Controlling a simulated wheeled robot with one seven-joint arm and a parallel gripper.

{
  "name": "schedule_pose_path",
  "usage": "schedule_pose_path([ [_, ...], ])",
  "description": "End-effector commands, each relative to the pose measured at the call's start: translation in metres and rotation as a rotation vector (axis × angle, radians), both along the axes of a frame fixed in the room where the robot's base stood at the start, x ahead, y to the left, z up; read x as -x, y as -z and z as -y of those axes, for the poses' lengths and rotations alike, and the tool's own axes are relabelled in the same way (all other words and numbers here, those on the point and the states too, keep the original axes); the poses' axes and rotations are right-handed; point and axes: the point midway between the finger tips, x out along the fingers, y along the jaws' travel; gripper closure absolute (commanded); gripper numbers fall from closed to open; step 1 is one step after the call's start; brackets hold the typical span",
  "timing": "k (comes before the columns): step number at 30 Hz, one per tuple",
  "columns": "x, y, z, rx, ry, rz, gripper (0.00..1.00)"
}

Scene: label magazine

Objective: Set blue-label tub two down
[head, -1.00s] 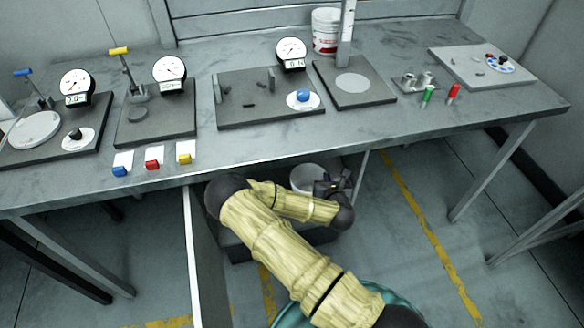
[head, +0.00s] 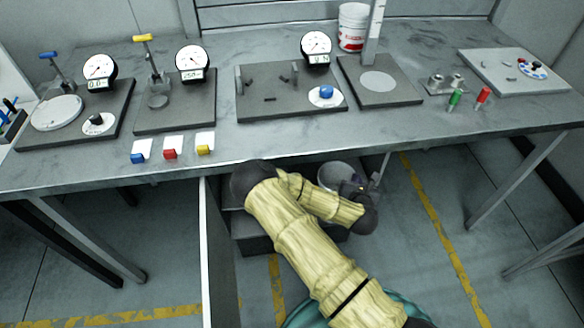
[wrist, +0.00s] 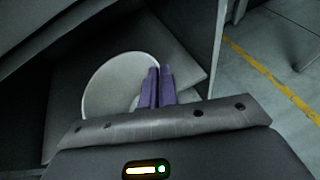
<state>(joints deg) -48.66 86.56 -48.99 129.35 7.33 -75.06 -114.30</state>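A white round tub (head: 333,172) is under the workbench, beside my gripper (head: 357,188). In the wrist view the tub (wrist: 105,84) appears as a pale round opening above a dark grey surface. My gripper's two purple fingers (wrist: 158,85) are close together at the tub's right rim, and the rim seems to run between them. My gripper appears shut on this rim. No label shows, so I cannot tell the tub's colour or number. Whether its base touches the surface below is hidden.
The workbench (head: 90,172) is above my gripper. A pale upright panel (head: 207,255) stands left of my arm, with a dark box-like unit (head: 252,235) behind it. Gauges, coloured blocks and a red-marked bucket (head: 353,27) are on the bench.

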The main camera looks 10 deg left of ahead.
Motion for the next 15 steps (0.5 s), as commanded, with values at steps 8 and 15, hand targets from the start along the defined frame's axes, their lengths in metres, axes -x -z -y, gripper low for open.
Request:
schedule_pose_path([
  [8,0.054,0.011,-0.091,-0.017,0.003,-0.002,1.0],
  [15,0.109,0.013,-0.137,-0.015,-0.008,-0.003,1.0],
])
